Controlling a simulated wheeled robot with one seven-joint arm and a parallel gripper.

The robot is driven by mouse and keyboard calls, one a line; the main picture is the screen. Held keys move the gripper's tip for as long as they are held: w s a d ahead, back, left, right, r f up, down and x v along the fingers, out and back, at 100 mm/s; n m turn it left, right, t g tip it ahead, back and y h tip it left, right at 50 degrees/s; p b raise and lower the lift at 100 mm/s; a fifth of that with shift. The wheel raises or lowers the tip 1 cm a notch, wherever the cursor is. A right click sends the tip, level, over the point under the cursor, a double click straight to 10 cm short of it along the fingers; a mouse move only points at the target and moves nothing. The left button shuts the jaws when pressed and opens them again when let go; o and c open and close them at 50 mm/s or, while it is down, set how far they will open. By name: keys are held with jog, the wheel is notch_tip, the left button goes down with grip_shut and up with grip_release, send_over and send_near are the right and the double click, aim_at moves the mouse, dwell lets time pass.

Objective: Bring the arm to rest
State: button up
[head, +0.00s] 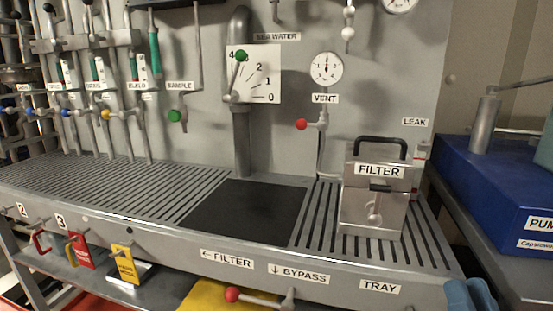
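Neither my arm nor my gripper shows in the head view. Whether the gripper is open or shut, and where it is, cannot be seen. The grey bench (130,200) with its slotted top stands in front of me, and no part of my arm is over it.
A metal FILTER box (376,208) with a black handle stands on the bench's right. A blue pump unit (480,178) with a lever is further right. Red-knobbed levers stick out at VENT (302,124) and BYPASS (233,294). The dark bench panel (240,212) is clear.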

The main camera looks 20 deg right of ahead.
jog(key=s+a+f+n+g+y+b, duration=0.1)
jog(key=s+a+f+n+g+y, duration=0.15)
jog(key=s+a+f, duration=0.35)
jog(key=s+a+f+n+g+y+b, duration=0.1)
jog(key=s+f+n+g, duration=0.2)
jog(key=s, duration=0.6)
jog(key=s+a+f+n+g+y+b, duration=0.1)
jog(key=s+a+f+g+y, duration=0.1)
jog(key=s+a+f+g, duration=0.4)
notch_tip(320, 180, up, 14)
jog(key=s+d+t+p, duration=0.1)
jog(key=d+t+p, duration=0.1)
jog(key=p, duration=1.1)
jog(key=shift+s, duration=0.2)
jog(key=shift+o, duration=0.3)
